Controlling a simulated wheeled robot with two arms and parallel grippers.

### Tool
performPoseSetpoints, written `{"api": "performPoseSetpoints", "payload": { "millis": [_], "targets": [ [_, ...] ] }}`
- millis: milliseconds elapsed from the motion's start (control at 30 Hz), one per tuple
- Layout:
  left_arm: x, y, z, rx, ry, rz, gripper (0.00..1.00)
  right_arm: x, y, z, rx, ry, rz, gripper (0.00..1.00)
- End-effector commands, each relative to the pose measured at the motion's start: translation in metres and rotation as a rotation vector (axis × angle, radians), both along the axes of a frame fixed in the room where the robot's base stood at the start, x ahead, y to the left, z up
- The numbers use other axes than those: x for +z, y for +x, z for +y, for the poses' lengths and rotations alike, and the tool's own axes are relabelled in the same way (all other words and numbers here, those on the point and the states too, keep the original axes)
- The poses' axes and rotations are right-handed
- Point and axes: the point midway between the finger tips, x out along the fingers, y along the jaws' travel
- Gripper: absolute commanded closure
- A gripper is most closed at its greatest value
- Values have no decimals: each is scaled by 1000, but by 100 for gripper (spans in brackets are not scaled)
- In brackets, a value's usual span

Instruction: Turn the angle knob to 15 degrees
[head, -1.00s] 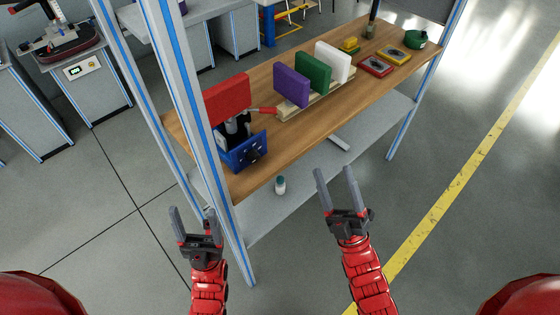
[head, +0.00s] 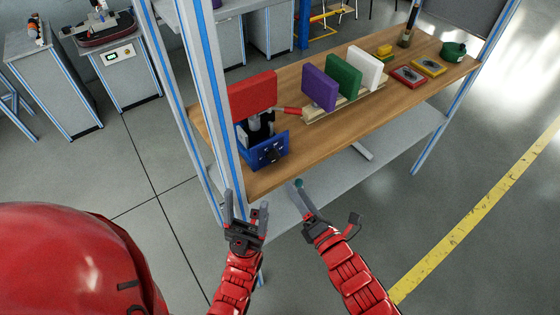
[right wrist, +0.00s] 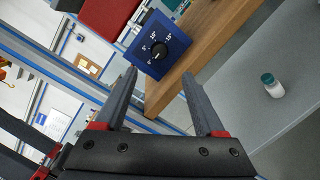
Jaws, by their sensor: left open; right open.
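A blue box (head: 262,152) stands on the near left end of the wooden workbench. Its front face carries a black angle knob (head: 275,153). In the right wrist view the blue panel (right wrist: 170,40) shows white degree labels around the knob (right wrist: 158,52); I cannot clearly tell where its pointer stands. My right gripper (right wrist: 158,75) is open and empty, with the knob ahead, between and beyond its fingertips, apart from them. In the head view my right gripper (head: 328,202) is in front of the bench's near edge. My left gripper (head: 246,212) is open and empty beside the blue-striped post.
A blue-striped upright post (head: 210,100) stands just left of the blue box. A red block (head: 253,93) is above the box. Purple, green and white blocks stand farther along the bench (head: 330,137). A small white bottle (right wrist: 272,88) stands on the lower shelf.

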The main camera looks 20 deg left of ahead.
Motion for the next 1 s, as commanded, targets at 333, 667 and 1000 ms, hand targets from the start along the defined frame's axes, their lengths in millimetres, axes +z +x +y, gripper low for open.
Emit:
{"api": "performPoseSetpoints", "payload": {
  "millis": [333,667,1000],
  "targets": [
    [22,0,0,0,0,0,28,5,56,55,0,4,-1,29],
    [29,0,0,0,0,0,28,2,77,76,1,3,-1,29],
    [29,0,0,0,0,0,28,1,78,76,-1,2,-1,36]
  ]
}}
